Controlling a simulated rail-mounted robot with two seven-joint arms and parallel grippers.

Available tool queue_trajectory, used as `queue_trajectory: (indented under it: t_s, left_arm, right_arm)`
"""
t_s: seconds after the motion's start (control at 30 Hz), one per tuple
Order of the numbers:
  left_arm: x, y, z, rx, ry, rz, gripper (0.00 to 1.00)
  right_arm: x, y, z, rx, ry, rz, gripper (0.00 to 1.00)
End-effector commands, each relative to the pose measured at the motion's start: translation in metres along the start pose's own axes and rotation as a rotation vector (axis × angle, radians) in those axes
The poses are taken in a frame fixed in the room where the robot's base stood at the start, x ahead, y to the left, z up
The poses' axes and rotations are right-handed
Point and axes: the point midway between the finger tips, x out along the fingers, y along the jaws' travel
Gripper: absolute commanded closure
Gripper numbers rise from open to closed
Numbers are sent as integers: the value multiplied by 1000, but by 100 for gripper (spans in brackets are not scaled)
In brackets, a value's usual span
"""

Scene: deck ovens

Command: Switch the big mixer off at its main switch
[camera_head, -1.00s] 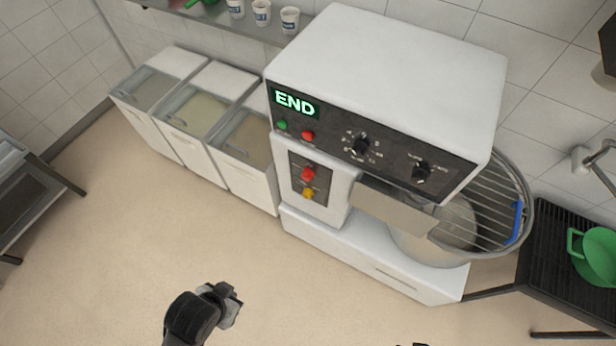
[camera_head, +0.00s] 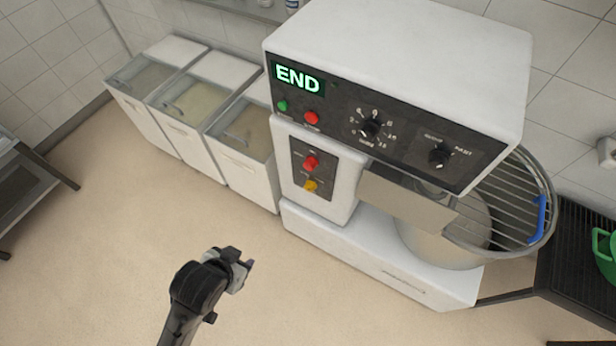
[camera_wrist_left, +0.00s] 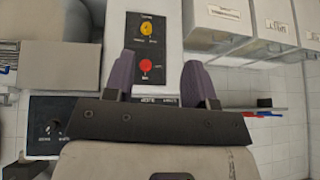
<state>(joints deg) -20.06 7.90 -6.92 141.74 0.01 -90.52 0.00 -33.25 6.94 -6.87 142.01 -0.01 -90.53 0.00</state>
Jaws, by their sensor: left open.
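The big mixer (camera_head: 395,50) is a white machine with a lit END display (camera_head: 297,78). Below its upper controls, a dark plate carries a red knob (camera_head: 311,162) above a yellow knob (camera_head: 310,185). In the left wrist view, the picture is inverted, with the yellow knob (camera_wrist_left: 146,28) above the red knob (camera_wrist_left: 146,65). My left gripper (camera_head: 244,265) is open, low and to the left of the mixer in the head view. In the wrist view, its purple fingertips (camera_wrist_left: 160,78) stand apart, with the red knob appearing between them. No contact shows. My right gripper is out of view.
Green (camera_head: 282,105) and red (camera_head: 312,117) buttons and two dials sit on the upper panel. The bowl (camera_head: 445,235) and wire guard (camera_head: 515,200) are at the right. Lidded bins (camera_head: 245,175) stand left of the mixer. The floor in front is clear.

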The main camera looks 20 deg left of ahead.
Motion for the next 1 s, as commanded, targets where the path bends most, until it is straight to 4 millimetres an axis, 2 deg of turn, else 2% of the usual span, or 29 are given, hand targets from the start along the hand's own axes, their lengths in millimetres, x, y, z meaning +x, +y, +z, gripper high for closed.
queue_trajectory:
  t_s: [0.03, 0.2, 0.37, 0.47, 0.5, 0.53, 0.6, 0.77, 0.87, 1.0]
  left_arm:
    - [32, -1, 2, 4, 27, -10, 44]
    - [92, -7, -12, 16, 73, -21, 30]
    - [159, -6, -29, 26, 125, 22, 30]
    - [208, -3, -48, 30, 210, 82, 30]
    - [230, 0, -59, 28, 262, 123, 30]
    - [242, 2, -67, 23, 305, 154, 30]
    - [254, 6, -82, 1, 392, 220, 30]
    - [270, 8, -103, -80, 599, 306, 30]
    - [269, 4, -116, -128, 731, 318, 30]
    - [254, -5, -133, -167, 895, 305, 30]
  right_arm:
    - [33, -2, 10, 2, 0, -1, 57]
    - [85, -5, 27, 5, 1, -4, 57]
    - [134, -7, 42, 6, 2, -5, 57]
    - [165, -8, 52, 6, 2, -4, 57]
    - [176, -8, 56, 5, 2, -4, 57]
    - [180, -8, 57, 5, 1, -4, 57]
    - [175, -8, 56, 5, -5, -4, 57]
    - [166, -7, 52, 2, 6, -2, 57]
    - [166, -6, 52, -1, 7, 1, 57]
    - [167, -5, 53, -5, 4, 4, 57]
